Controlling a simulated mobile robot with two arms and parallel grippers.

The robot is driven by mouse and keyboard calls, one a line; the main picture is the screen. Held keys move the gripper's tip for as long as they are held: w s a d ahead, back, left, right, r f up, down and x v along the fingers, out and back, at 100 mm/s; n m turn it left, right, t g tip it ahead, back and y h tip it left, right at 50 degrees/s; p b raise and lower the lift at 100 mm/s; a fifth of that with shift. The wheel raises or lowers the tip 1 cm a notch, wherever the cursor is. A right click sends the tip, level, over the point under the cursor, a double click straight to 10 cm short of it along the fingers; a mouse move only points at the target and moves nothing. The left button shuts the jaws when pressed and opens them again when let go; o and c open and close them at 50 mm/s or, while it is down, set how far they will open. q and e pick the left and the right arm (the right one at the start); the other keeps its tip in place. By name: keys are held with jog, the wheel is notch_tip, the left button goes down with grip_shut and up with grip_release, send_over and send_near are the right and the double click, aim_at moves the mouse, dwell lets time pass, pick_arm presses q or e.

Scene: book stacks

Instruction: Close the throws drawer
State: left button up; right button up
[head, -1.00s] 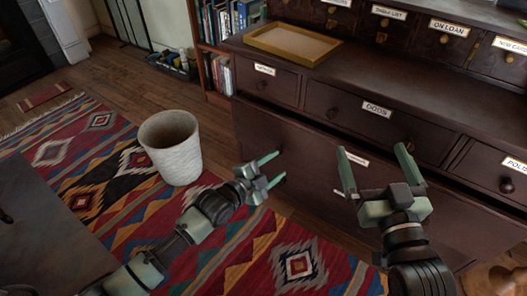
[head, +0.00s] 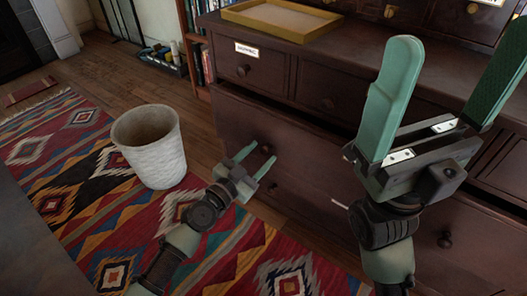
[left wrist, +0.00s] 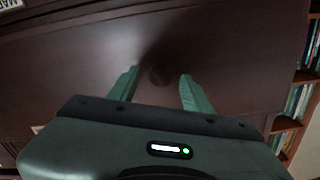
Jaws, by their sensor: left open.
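The wide dark wooden lower drawer (head: 300,160) of the cabinet stands a little out beyond the drawers above it. No legible "throws" label shows, so I cannot confirm its name. My left gripper (head: 257,158) is open and empty in front of the drawer's left part. In the left wrist view the drawer front (left wrist: 225,60) fills most of the picture. A round dark knob (left wrist: 158,75) shows between the open fingers, apart from them. My right gripper (head: 460,45) is open and empty, raised close to the camera, and hides the cabinet's right part.
A white wastebasket (head: 150,145) stands on the patterned rug (head: 100,195) left of my left arm. A shallow yellow tray (head: 283,20) lies on the cabinet ledge. A bookshelf (head: 196,45) adjoins the cabinet's left side. Bare floor shows between rug and bookshelf.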

pick_arm(q)
jog(key=shift+x, duration=1.2)
grip_shut()
jog(key=shift+w, duration=0.1)
dwell(0.5)
